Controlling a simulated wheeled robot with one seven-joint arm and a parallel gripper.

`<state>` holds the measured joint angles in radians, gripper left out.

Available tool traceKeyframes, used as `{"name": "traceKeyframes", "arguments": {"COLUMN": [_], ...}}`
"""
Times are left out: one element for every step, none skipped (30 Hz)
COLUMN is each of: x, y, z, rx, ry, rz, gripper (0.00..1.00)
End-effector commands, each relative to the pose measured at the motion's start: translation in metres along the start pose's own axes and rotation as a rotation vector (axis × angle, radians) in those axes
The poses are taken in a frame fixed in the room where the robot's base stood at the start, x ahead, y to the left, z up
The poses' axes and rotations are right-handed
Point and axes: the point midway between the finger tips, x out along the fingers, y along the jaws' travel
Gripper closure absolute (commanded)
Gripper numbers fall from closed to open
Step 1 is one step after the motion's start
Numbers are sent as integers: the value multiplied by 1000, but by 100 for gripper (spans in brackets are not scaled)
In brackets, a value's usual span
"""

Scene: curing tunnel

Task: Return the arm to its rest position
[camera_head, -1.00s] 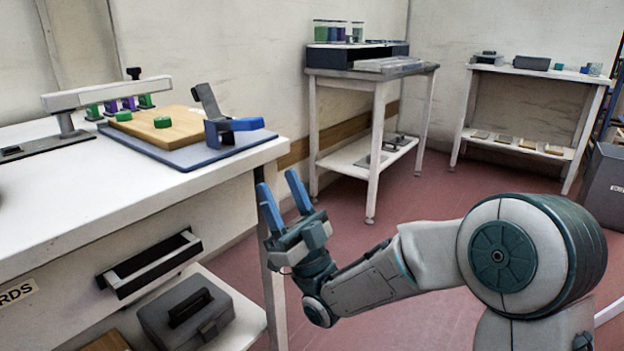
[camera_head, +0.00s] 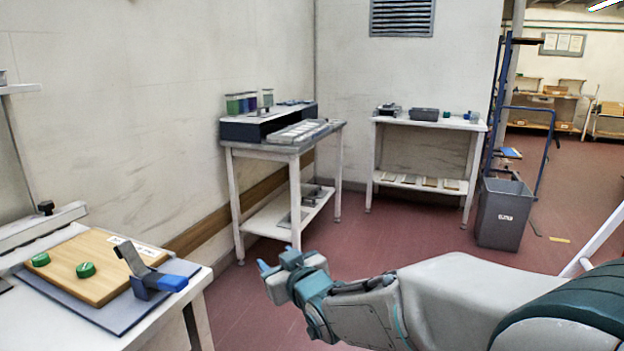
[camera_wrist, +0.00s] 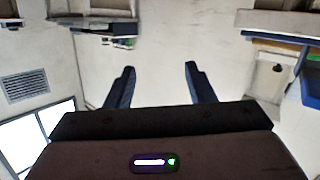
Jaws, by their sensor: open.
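My gripper (camera_head: 277,263) is at the lower middle of the head view, with my arm reaching in from the lower right. It is in free air over the red floor, to the right of the near workbench. In the wrist view my gripper (camera_wrist: 160,82) shows its two blue fingers spread wide apart. Nothing is between them, and the pale wall lies beyond. My gripper touches nothing that I can see.
The near white workbench (camera_head: 190,299) holds a wooden board (camera_head: 100,262) with green discs and a blue-handled clamp (camera_head: 150,282). A white table (camera_head: 288,150) and a shelf table (camera_head: 420,121) stand behind. A grey bin (camera_head: 503,213) stands right. Red floor between is clear.

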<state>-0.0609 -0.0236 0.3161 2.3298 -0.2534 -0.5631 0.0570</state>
Motion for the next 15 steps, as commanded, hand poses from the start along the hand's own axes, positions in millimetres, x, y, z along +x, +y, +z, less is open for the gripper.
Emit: {"name": "traceKeyframes", "arguments": {"x": [-16, -24, -35, -44, -54, -68, -79, -90, -106, -118, -131, -148, -161, -175, -193], "y": [17, 26, 37, 45, 52, 62, 68, 74, 82, 86, 90, 95, 98, 100, 102], "z": [-18, -18, -18, -19, -19, -20, -20, -21, -22, -23, -24, -25, -27, -28, -30], "rx": [4, 11, 19, 29, 40, 55, 69, 84, 105, 122, 142, 168, 189, 213, 243], "ry": [-66, -113, -172, -218, -261, -321, -365, -408, -466, -509, -553, -609, -651, -692, -748], "rz": [40, 64, 93, 116, 137, 164, 184, 202, 226, 242, 258, 277, 290, 302, 315], "gripper": [51, 51, 51, 51, 51, 51, 51, 51, 51, 51, 51, 51, 51, 51, 51]}}
